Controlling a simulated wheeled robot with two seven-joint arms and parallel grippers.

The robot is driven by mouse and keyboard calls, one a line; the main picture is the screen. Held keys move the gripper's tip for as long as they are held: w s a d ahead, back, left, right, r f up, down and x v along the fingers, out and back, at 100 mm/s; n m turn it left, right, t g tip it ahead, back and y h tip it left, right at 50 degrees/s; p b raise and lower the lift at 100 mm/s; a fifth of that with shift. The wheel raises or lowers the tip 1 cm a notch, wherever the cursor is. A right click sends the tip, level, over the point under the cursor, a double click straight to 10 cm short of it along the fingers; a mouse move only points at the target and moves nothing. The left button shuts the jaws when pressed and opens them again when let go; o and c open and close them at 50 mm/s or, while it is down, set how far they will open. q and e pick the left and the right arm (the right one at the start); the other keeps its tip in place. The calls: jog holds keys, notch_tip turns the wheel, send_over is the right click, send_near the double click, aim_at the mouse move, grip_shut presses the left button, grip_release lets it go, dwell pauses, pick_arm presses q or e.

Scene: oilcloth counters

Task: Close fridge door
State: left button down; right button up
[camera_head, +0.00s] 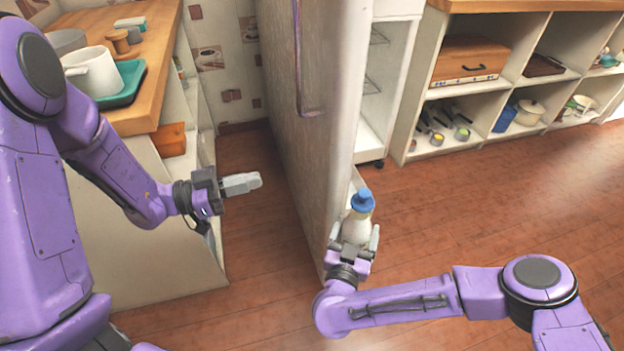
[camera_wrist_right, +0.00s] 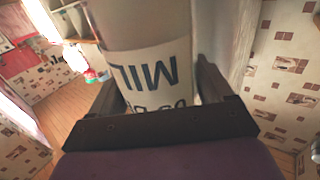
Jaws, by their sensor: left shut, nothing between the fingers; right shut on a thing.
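The fridge door (camera_head: 315,110) is a tall pale panel standing open, swung out toward me, with a purple handle (camera_head: 299,65) on its left face. The white fridge body (camera_head: 378,95) with wire shelves shows behind it to the right. My left gripper (camera_head: 243,184) is shut and empty, to the left of the door and apart from it. My right gripper (camera_head: 356,243) is shut on a milk bottle (camera_head: 359,218) with a blue cap, upright beside the door's inner side. The bottle's label also fills the middle of the right wrist view (camera_wrist_right: 155,75).
A left counter (camera_head: 150,80) holds a white pot (camera_head: 91,72) and a green tray (camera_head: 130,88). At right, a low open shelf unit (camera_head: 402,135) holds a brown case (camera_head: 470,62) and pots. The wooden floor (camera_head: 500,200) between is clear.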

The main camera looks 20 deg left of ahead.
pick_arm(q)
jog(key=m, duration=0.1)
send_near(326, 165)
jog(key=shift+g+h, duration=0.4)
jog(key=x, duration=0.6)
jog(key=shift+w+a+f+b, duration=0.1)
jog(key=shift+w+f+b, duration=0.2)
jog(key=shift+w, duration=0.05)
jog(key=shift+w+d, duration=0.2)
jog(key=shift+d, duration=0.05)
jog(key=shift+d, duration=0.1)
